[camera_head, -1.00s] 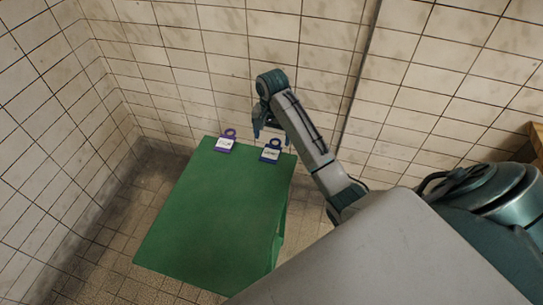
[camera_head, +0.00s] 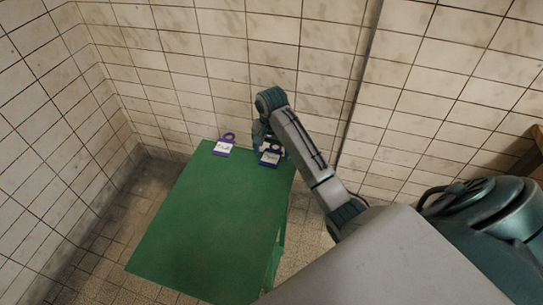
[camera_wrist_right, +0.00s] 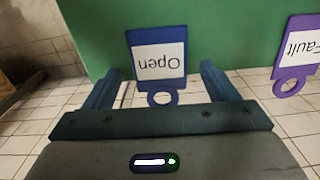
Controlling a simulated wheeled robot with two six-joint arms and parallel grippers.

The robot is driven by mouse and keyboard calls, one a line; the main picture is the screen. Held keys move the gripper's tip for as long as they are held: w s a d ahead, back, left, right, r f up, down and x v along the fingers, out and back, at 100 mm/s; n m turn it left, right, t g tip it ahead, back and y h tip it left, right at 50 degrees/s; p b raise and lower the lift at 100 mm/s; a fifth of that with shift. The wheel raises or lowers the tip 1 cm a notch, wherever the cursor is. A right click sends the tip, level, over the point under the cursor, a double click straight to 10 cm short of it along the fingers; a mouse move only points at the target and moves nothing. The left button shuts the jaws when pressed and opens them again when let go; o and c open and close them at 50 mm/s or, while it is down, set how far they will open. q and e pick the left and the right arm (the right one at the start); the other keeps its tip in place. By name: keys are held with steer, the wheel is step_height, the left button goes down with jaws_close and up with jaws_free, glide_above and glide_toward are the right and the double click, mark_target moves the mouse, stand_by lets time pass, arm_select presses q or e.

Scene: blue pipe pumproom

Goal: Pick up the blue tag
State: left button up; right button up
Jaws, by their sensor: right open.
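The blue tag (camera_head: 270,158) lies at the far right edge of the green table, partly hidden by my right gripper in the head view. In the right wrist view the blue tag (camera_wrist_right: 159,37) has a white label reading "Open", upside down, and its ring points toward my palm. My right gripper (camera_head: 263,141) is at the tag; in the wrist view the open fingers of the right gripper (camera_wrist_right: 160,69) stand on either side of the ring end, apart from it. Nothing is held. My left gripper is out of view.
A purple tag (camera_head: 225,147) lies left of the blue one; it also shows in the wrist view (camera_wrist_right: 297,50), labelled "Fault". The green table (camera_head: 200,225) is otherwise bare. Tiled walls stand behind and at left. A wooden edge (camera_head: 530,160) shows at far right.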

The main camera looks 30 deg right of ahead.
steer(key=shift+f, duration=0.1)
steer(key=c, duration=1.1)
steer(key=shift+o, duration=0.2)
